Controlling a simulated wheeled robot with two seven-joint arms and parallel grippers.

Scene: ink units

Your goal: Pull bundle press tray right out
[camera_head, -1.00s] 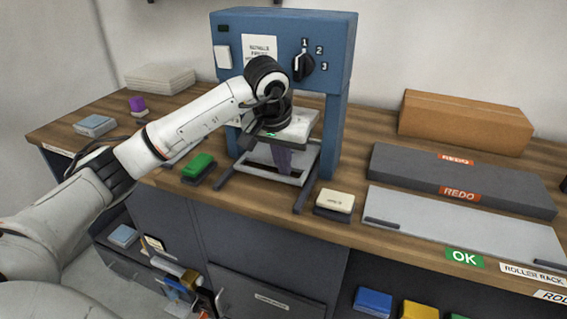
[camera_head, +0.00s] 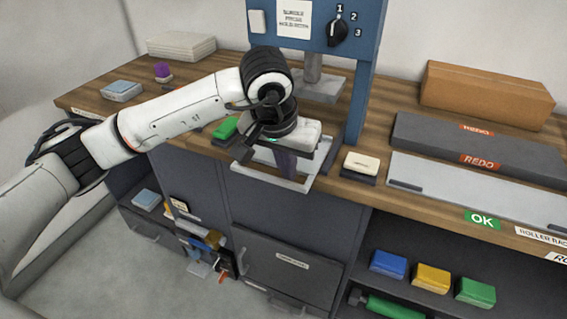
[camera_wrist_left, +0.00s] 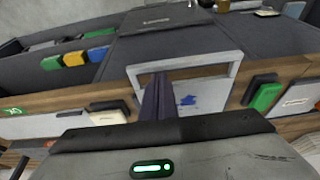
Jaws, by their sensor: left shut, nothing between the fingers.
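The bundle press (camera_head: 365,90) is a blue frame with a dial and a grey pressing plate (camera_head: 318,88). Its tray, a light grey frame (camera_head: 311,180), sits forward of the press and reaches past the bench's front edge. My left gripper (camera_head: 288,170) is over the tray's front, its dark purple fingers pointing down and shut with nothing between them. In the left wrist view the fingers (camera_wrist_left: 158,97) overlap the tray's front bar (camera_wrist_left: 228,72); whether they touch it I cannot tell. My wrist hides part of the tray. My right gripper is not in view.
A green stamp block (camera_head: 226,128) stands left of the tray and a cream one (camera_head: 361,162) right. A grey REDO rack (camera_head: 430,135) and a cardboard box (camera_head: 485,92) are further right. Dark drawers (camera_head: 285,235) lie below; the floor at left is clear.

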